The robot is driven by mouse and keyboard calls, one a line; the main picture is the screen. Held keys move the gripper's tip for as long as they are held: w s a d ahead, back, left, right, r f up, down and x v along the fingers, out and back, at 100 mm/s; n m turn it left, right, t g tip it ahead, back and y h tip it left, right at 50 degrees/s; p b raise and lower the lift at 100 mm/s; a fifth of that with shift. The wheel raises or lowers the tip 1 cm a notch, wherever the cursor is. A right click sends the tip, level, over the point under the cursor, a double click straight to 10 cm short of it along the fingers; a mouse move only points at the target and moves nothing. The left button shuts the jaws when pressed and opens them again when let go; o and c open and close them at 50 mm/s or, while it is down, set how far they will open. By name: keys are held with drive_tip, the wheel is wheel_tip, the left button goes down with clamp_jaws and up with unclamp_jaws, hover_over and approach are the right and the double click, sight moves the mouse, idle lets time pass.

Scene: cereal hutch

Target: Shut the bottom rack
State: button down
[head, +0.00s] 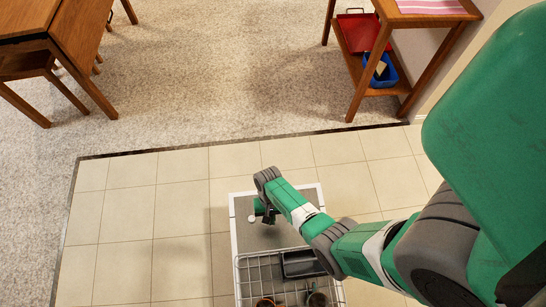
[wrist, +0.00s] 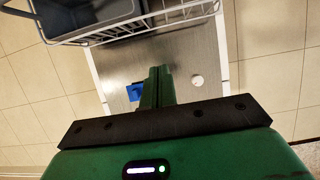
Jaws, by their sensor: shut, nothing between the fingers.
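The bottom rack (head: 240,275) is a light wire basket at the lower edge of the head view, over a pale-edged grey open door panel (head: 243,238). It holds a dark grey bin (head: 299,264). The rack's rim also shows at the top of the wrist view (wrist: 150,30), with the bin (wrist: 85,14). My gripper (head: 267,216) is green and shut, with nothing in it. It points down over the door panel, beyond the rack's outer end and apart from it. In the wrist view its fingers (wrist: 158,88) are together. My arm hides part of the rack's right side.
Cups (head: 266,302) stand in the rack. A white round piece (wrist: 197,80) and a blue piece (wrist: 134,92) are on the door panel. Tiled floor around it is clear. A wooden shelf table (head: 357,95) and another wooden table (head: 75,40) stand farther off.

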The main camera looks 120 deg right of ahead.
drive_tip(key=w+a+f+b, duration=0.2)
drive_tip(key=a+f+b, duration=0.2)
drive_tip(key=a+f, duration=0.2)
drive_tip(key=shift+x, duration=1)
drive_tip(key=shift+a, duration=0.15)
